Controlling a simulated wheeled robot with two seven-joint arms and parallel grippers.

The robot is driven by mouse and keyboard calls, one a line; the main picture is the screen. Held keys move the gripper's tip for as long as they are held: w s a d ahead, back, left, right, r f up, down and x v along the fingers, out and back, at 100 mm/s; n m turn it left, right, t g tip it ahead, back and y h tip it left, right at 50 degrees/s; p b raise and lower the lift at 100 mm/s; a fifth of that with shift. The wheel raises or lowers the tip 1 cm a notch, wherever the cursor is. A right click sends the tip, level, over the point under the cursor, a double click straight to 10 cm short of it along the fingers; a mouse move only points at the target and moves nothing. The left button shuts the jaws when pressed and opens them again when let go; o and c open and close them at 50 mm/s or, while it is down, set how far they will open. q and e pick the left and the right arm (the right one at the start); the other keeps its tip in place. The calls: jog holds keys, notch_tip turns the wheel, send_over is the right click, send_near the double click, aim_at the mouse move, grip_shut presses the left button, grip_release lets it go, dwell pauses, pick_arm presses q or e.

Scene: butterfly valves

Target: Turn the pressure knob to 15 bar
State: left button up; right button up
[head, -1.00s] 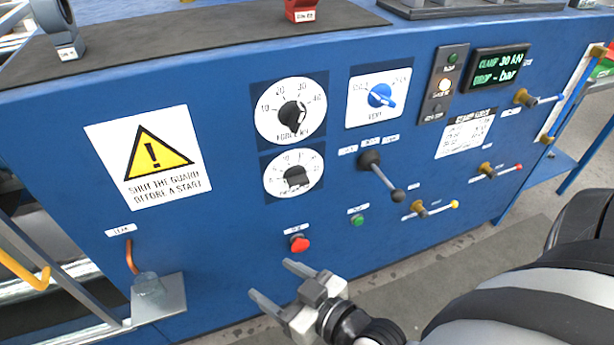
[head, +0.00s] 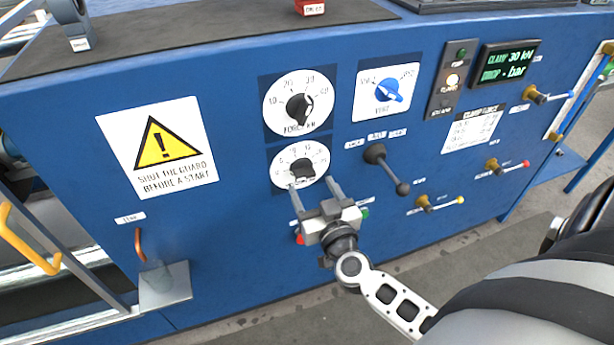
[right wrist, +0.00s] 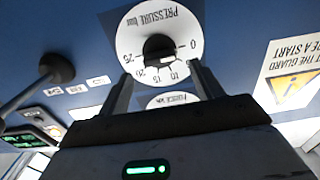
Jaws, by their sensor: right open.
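The pressure knob (head: 302,170) is a dark knob on a round white dial (head: 284,178), the lower of two dials on the blue panel. In the right wrist view the knob (right wrist: 158,46) is upside down on the dial marked PRESSURE bar (right wrist: 135,30), with numbers from 0 to 25. I cannot read its pointer surely. My right gripper (head: 312,184) is open and empty, its fingertips at the dial's lower edge, just below the knob. In the right wrist view its fingers (right wrist: 160,73) stand apart, one on either side below the knob. My left gripper is out of view.
The force dial (head: 298,103) sits just above. A blue selector (head: 388,91) and a black lever (head: 389,170) are to the right. A red button (head: 299,239) is partly hidden by my right gripper; a green button (head: 365,213) is beside it. A display (head: 507,65) reads CLAMP 30 kN.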

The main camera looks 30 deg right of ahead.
aim_at(306, 177)
jog(key=x, duration=0.3)
jog(key=shift+w+d, duration=0.1)
jog(key=shift+w, duration=0.65)
jog(key=c, duration=1)
